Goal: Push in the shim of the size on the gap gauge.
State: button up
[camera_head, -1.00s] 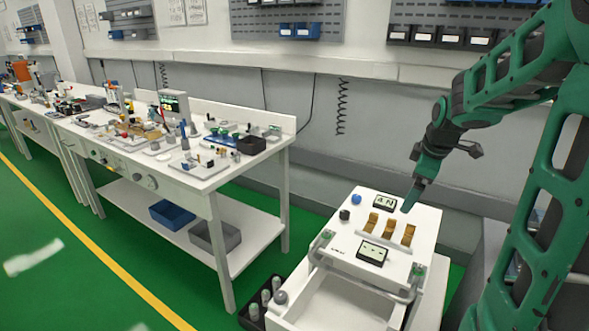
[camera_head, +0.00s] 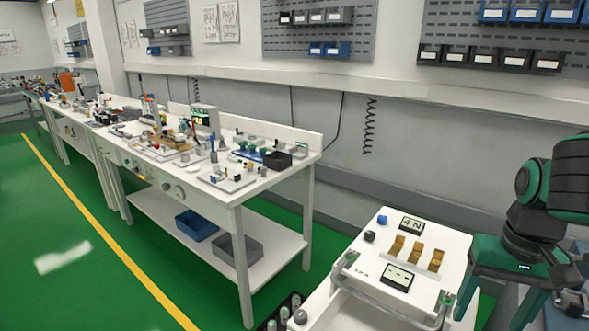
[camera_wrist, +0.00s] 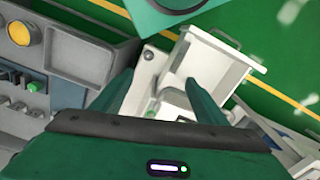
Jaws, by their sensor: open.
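Three brass-coloured upright pieces (camera_head: 416,253) stand in a row on the white cart top (camera_head: 365,262) in the head view; I cannot tell whether they are the shims. Behind them is a small dark display (camera_head: 412,225) that seems to read "4 N". In front of them is a second dark display (camera_head: 397,277) with light marks too small to read. I cannot tell which is the gap gauge. My gripper (camera_wrist: 158,76) is open and empty, to the right of the cart top in the head view, partly cut off by the frame's lower edge.
A blue knob (camera_head: 382,219) and a dark knob (camera_head: 369,236) sit on the cart's left side. A long white workbench (camera_head: 225,192) with many small items stands to the left. The wrist view shows a grey panel with a yellow button (camera_wrist: 19,34). Green floor lies open at left.

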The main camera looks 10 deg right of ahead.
jog(key=c, duration=1)
jog(key=shift+m+g, duration=0.4)
jog(key=w+d+r, duration=0.1)
jog(key=w, duration=0.2)
jog(key=w+d+r, duration=0.2)
jog(key=w, duration=0.2)
jog(key=w+d+r, duration=0.1)
jog(key=w, duration=0.2)
jog(key=shift+w+d+r, duration=0.15)
jog(key=shift+d+r, duration=0.15)
jog(key=shift+d, duration=0.1)
grip_shut()
jog(key=m+g, duration=0.1)
send_over(416, 253)
jog(key=s+d, duration=0.2)
jog(key=s, duration=0.1)
notch_tip(416, 253, down, 2)
jog(key=f, duration=0.1)
jog(key=w+d+f+m+y, duration=0.1)
jog(key=w+d+f+y, duration=0.1)
jog(key=w+d+f, duration=0.6)
jog(key=x, duration=0.3)
jog(key=w+a+x, duration=0.1)
jog(key=x, duration=0.3)
jog(key=w+x, duration=0.1)
jog(key=x, duration=0.3)
jog(key=shift+a, duration=0.25)
jog(key=shift+s+a+r, duration=0.25)
jog(key=shift+s+a, duration=1.05)
jog(key=shift+a, duration=0.1)
